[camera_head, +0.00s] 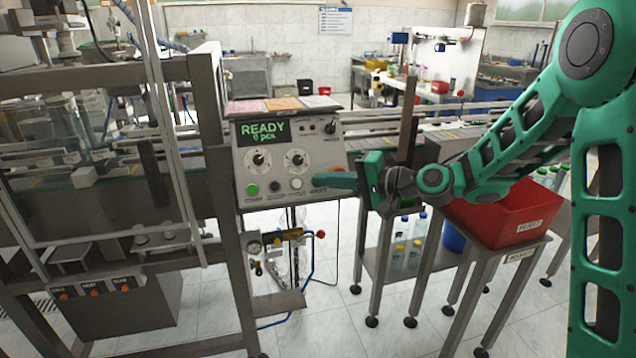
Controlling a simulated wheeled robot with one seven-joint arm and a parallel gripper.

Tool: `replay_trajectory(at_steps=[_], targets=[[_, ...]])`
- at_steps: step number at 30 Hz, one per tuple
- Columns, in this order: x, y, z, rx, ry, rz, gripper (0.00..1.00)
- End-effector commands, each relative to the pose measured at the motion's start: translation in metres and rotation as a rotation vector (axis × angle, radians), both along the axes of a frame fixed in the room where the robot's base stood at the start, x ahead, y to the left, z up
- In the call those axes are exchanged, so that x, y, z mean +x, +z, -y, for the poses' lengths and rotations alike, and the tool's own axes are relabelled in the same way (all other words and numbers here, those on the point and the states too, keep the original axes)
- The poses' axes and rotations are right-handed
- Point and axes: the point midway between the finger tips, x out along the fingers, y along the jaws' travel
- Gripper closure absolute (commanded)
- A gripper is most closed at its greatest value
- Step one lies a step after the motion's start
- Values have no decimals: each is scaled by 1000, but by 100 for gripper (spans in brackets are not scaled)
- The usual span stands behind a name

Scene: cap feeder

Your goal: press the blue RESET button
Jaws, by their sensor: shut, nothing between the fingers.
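The control panel (322,151) is a grey box facing me, with a lit display (263,131) reading READY and 0 pcs. Its bottom row shows a green button (252,189), a dark button (275,187) and a white button (296,184). I see no blue button; the right part of the row is covered by my gripper. My gripper (317,180) is shut and empty, reaching in from the right with its fingertips at the panel face, just right of the white button. I cannot tell whether the tips touch the panel.
Two dials (259,160) and a black knob (330,127) sit higher on the panel. Coloured sheets (284,104) lie on top of it. A red bin (505,215) stands on a small table under my arm. A metal machine frame (215,130) stands close left of the panel.

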Motion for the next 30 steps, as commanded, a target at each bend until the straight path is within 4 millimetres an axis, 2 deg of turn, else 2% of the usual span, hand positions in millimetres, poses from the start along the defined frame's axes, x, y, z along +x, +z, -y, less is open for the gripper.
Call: replay_trajectory(at_steps=[13, 24, 30], targets=[[-12, 9, 4, 0, 0, 0, 100], [-14, 10, 4, 0, 0, 0, 100], [-25, 19, 8, 0, -2, 2, 100]])
